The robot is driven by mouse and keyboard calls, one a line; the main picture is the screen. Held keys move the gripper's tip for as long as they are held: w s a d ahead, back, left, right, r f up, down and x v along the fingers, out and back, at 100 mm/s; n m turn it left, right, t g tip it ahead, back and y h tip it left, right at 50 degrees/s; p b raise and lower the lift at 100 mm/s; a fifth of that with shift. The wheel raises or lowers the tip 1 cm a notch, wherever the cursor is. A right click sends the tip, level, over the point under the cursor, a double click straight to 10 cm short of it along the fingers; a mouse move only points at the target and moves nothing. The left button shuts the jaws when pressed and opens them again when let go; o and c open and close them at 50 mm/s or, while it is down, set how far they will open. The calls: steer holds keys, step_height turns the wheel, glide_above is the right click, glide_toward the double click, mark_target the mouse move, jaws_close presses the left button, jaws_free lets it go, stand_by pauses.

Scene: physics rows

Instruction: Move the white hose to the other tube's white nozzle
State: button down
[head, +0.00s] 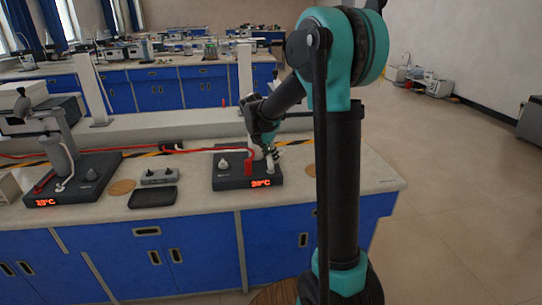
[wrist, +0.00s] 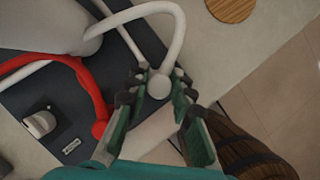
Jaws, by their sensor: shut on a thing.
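The white hose (wrist: 170,40) arches from beside the pale tube (wrist: 45,25) in the wrist view and ends between my fingertips. My gripper (wrist: 158,88) is shut on that hose end, above the dark right-hand device. In the head view, my gripper (head: 267,143) is low over the right device (head: 232,181), which has a lit red display. The left device (head: 95,180) carries another grey tube (head: 61,153) with a white hose piece (head: 66,182) beside it. I cannot make out a free white nozzle on either tube.
A red hose (wrist: 88,85) runs close to the fingers and ends on the right device. A grey box (head: 158,177) and black tray (head: 153,198) lie between the devices. A wooden barrel (wrist: 245,150) stands below the bench edge.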

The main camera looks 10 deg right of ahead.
steer(key=shift+f, duration=0.6)
stand_by(0.7)
steer(key=c, duration=1.2)
jaws_free()
steer(key=o, duration=0.4)
steer(key=shift+c, duration=0.2)
steer(key=shift+r, duration=3.5)
